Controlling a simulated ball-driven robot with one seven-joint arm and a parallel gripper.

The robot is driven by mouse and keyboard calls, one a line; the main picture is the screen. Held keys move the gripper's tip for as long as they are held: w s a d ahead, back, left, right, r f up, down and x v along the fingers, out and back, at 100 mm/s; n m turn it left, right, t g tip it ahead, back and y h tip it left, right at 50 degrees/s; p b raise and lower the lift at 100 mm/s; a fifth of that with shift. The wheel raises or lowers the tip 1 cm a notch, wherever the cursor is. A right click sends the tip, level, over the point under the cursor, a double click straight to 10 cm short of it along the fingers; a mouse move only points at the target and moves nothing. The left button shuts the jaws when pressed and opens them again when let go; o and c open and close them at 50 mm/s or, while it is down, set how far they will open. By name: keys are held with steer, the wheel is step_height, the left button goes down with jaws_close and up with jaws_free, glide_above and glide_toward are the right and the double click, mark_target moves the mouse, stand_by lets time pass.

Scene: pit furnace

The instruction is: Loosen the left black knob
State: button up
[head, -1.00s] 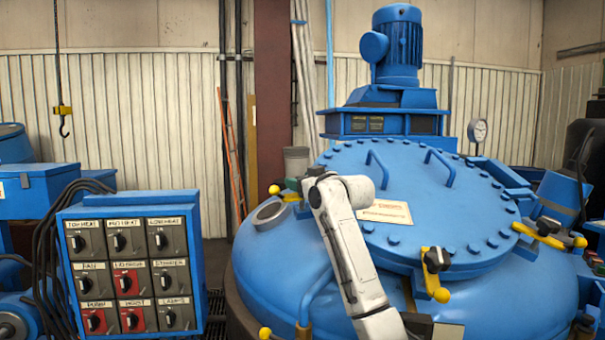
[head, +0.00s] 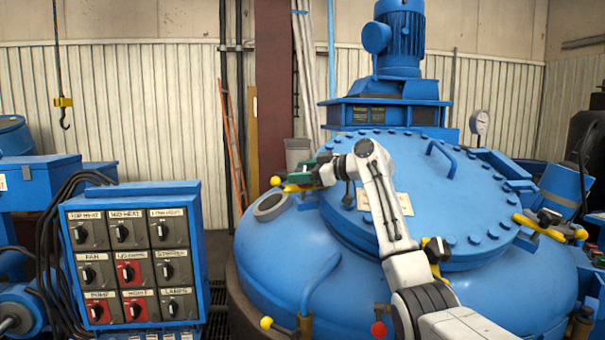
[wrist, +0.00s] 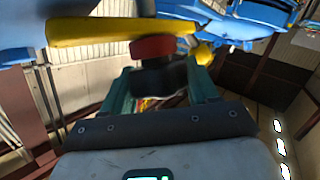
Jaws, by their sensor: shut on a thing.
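The left black knob (wrist: 158,76) sits between the two green fingers of my gripper (wrist: 160,88) in the wrist view. The fingers are shut on it from both sides. A red collar (wrist: 152,47) lies just beyond the knob, against a yellow clamp bar (wrist: 95,38). In the head view my gripper (head: 306,178) is at the left yellow clamp (head: 290,187), on the left edge of the blue furnace lid (head: 440,205). There the gripper largely hides the knob.
Two more clamps with black knobs sit at the lid's front (head: 437,252) and right (head: 548,222). A lid handle (head: 440,160) stands near my arm. A switch panel (head: 132,255) stands at the left. A red ball (head: 378,329) shows below the lid.

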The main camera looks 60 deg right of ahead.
stand_by(0.3)
steer(key=o, duration=1)
steer(key=shift+c, duration=0.2)
